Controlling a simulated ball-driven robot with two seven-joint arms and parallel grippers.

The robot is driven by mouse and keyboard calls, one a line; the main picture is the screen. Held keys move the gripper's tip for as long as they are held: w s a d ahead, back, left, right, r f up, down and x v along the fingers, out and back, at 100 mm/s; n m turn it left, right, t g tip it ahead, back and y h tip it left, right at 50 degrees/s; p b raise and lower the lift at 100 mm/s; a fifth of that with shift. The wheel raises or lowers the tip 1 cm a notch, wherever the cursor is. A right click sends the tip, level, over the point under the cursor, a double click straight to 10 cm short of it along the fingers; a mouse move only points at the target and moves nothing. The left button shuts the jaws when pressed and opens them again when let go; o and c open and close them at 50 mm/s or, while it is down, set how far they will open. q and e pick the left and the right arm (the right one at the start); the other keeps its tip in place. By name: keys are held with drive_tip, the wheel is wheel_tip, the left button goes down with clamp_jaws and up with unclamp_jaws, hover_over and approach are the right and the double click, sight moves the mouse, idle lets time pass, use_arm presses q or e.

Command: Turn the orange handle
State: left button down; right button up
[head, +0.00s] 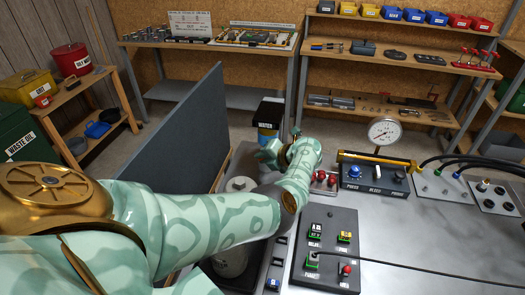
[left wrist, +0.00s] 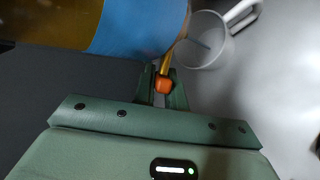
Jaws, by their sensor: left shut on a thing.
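The orange handle (left wrist: 163,85) shows in the left wrist view as a small orange piece at the end of a yellowish stem, beside the blue and amber water container (left wrist: 135,30). My left gripper (left wrist: 164,92) has its two green fingers shut on the orange handle. In the head view my left gripper (head: 268,156) is in front of the container marked WATER (head: 267,124), and the handle cannot be made out there. My right gripper is in neither view.
A clear jug (left wrist: 203,42) with a pale handle stands right of the orange handle. A pressure gauge (head: 383,131) and control panel (head: 325,245) are on the grey bench (head: 420,230).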

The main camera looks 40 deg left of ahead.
use_arm(q)
drive_tip(key=shift+h+p, duration=0.35)
drive_tip(key=shift+h, duration=0.05)
drive_tip(key=c, duration=1.4)
unclamp_jaws()
drive_tip(key=shift+c, duration=0.2)
drive_tip(key=shift+d, duration=0.1)
drive_tip(key=p+v, duration=0.5)
drive_tip(key=v, duration=1.1)
